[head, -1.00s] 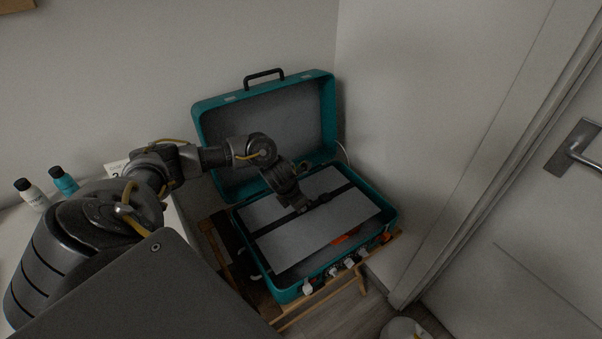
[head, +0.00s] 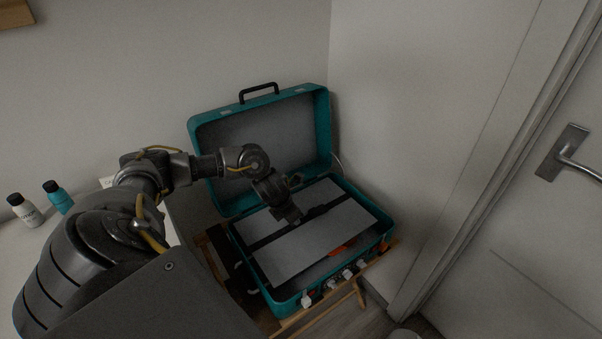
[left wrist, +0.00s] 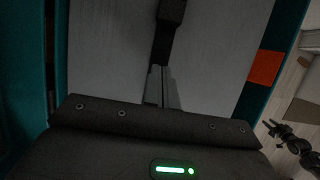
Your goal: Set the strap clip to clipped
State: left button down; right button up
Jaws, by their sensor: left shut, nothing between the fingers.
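A black strap (head: 264,241) crosses the pale grey panel (head: 320,225) inside an open teal suitcase (head: 386,232). In the left wrist view the strap (left wrist: 163,45) runs from the top down to my fingers, with a wider dark piece, apparently part of the clip (left wrist: 172,11), at the top. My left gripper (head: 294,221) is over the strap in the head view. In the left wrist view its fingers (left wrist: 162,72) are together and empty, in line with the strap; I cannot tell whether they touch it. Whether the clip is fastened cannot be made out.
The suitcase lid (head: 262,140) stands open at the back, near the wall. The case rests on a wooden stand (head: 361,293). A white bottle (head: 24,211) and a teal bottle (head: 58,197) stand on the left surface. A door handle (head: 565,158) is at the right.

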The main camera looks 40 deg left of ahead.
pick_arm(q)
jog(key=v, duration=0.9)
jog(key=shift+w+r, duration=0.15)
jog(key=shift+r, duration=0.05)
pick_arm(e)
jog(key=shift+s+a+r, duration=0.25)
jog(key=shift+s+a, duration=0.1)
jog(key=shift+s, duration=0.25)
jog(key=shift+w, duration=0.2)
